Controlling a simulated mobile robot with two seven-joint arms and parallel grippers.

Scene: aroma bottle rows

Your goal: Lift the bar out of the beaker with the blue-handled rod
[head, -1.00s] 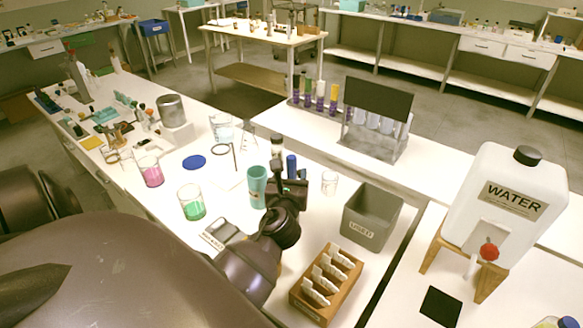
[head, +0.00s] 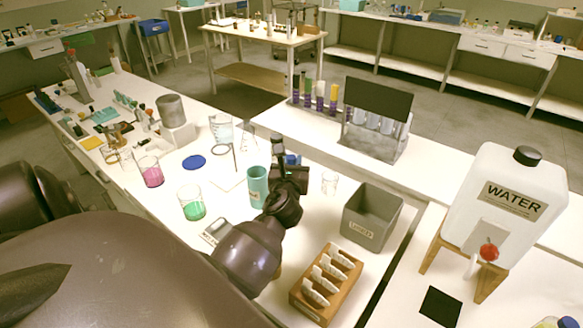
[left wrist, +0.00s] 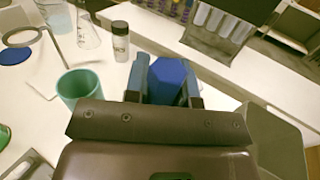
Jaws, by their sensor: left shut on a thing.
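My left gripper (head: 285,160) is shut on the blue handle of the rod; the handle (left wrist: 169,82) shows between its fingers in the left wrist view. The rod's lower part is hidden behind the gripper. A beaker with green liquid (head: 192,205) stands to the left of the gripper, and a beaker with pink liquid (head: 151,173) farther left. A clear beaker (head: 221,128) stands farther back. I cannot make out a bar in any of them. My right gripper is not in view.
A teal cup (head: 258,187) stands close to the left of the gripper. A dark-capped bottle (left wrist: 120,42) is just behind it. A blue disc (head: 194,162) lies flat.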

